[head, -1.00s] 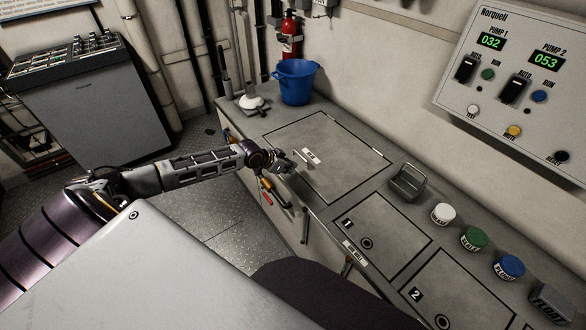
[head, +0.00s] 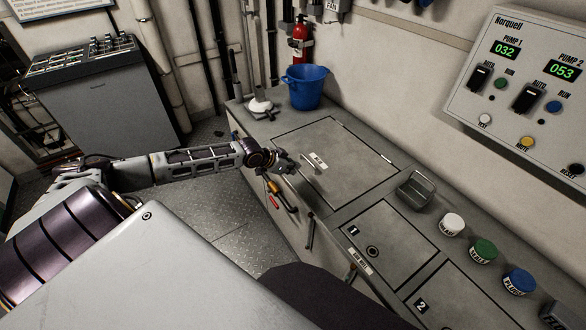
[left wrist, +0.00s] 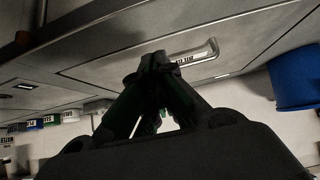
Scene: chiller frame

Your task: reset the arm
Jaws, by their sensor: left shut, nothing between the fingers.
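The lid lies closed, with a pale handle (head: 318,163) a little to the right of the fingers. The handle also shows just beyond the fingertips in the left wrist view (left wrist: 195,54); I cannot tell whether they touch it. My right gripper is out of view.
A blue bucket (head: 305,87) stands at the counter's far end. Tools with red and orange grips (head: 273,200) hang on the counter front. The floor (head: 215,215) left of the counter is clear.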

